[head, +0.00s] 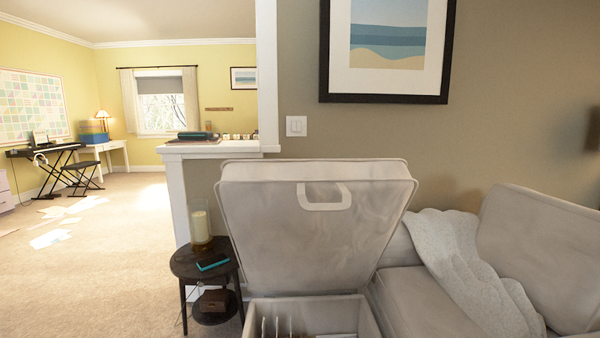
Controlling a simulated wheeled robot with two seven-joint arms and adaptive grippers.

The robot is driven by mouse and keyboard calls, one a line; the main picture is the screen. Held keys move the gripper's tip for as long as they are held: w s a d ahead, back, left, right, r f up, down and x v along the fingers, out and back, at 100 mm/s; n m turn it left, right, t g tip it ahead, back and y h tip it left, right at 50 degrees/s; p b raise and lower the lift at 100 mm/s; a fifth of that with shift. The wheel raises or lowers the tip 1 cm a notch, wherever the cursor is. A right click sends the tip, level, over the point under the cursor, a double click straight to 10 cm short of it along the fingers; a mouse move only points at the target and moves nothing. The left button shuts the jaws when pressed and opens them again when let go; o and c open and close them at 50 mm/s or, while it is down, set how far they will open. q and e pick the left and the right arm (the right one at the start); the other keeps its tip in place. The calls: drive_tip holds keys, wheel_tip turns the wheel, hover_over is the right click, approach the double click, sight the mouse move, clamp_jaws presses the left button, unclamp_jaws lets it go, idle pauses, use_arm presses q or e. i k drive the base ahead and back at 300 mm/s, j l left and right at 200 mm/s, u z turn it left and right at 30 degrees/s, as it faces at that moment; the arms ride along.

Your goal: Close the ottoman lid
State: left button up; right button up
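The ottoman lid (312,243) is a pale beige padded panel with a white loop handle (324,197) near its upper edge. It stands raised, leaning slightly back, behind the open ottoman box (366,319). The box shows at the bottom of the head view, with several thin upright items (277,328) inside; its front is cut off by the picture edge. Neither of my grippers shows in the head view.
A dark round side table (190,264) with a candle holder (200,222) and a teal item (212,263) stands close left of the ottoman. A beige sofa (410,298) with a white throw (462,270) is close on the right. Open carpet (110,290) lies left.

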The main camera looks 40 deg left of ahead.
sight(321, 224)
drive_tip(key=k+l+u, duration=0.1)
drive_tip(key=u, duration=0.3)
drive_tip(key=k+l+u, duration=0.1)
drive_tip(key=u, duration=0.3)
drive_tip(key=k+u, duration=0.15)
drive_tip(key=u, duration=0.25)
